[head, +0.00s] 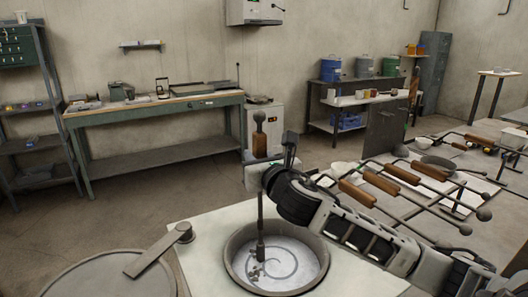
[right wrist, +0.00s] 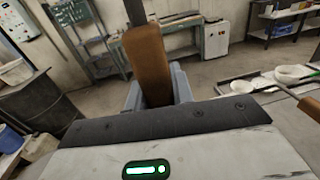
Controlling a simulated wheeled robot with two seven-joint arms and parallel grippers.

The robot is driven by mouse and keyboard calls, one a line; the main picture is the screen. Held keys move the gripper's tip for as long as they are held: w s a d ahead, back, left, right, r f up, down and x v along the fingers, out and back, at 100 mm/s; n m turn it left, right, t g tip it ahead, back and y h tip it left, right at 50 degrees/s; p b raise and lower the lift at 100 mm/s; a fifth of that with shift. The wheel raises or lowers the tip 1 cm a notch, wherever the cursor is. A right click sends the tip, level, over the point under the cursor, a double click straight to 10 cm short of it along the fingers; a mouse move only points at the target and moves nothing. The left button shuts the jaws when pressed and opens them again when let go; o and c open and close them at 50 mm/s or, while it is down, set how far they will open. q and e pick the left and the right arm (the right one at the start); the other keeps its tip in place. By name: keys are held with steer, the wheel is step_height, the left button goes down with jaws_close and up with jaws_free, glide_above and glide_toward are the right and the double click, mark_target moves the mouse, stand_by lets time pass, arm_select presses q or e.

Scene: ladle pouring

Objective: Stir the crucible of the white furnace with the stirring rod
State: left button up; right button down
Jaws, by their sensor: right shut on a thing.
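The white furnace (head: 190,228) is at the bottom middle of the head view, its round crucible (head: 232,270) open at the top. A pale grey surface with a dark swirl mark shows inside. The stirring rod (head: 261,215) stands nearly upright, its lower end inside the crucible, left of its middle. How deep its tip reaches is unclear. My right gripper (head: 258,172) is shut on the rod by its wooden handle, above the crucible. In the right wrist view the brown handle (right wrist: 147,60) rises between the grey fingers (right wrist: 155,88). My left gripper is not in view.
A round lid-like disc (head: 90,280) with a flat bar handle (head: 152,257) is at the lower left. Several wooden-handled tools (head: 380,182) lie on a table at the right. A green workbench (head: 150,107) stands along the back wall, with bare floor before it.

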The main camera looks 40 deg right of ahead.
steer(key=shift+s+a+r, duration=0.1)
steer(key=shift+a+r, duration=0.1)
steer(key=shift+a, duration=0.2)
steer(key=shift+s+d, duration=1.25)
steer(key=shift+s, duration=2.85)
steer(key=shift+w+d, duration=2)
steer(key=shift+d, duration=0.5)
steer(key=shift+w+a, duration=1.1)
steer(key=shift+w, duration=0.2)
steer(key=shift+w+a, duration=1.05)
steer(key=shift+w, duration=0.25)
steer(key=shift+s+a, duration=0.25)
steer(key=shift+a, duration=0.5)
steer(key=shift+s+a, duration=0.25)
steer(key=shift+a, duration=0.5)
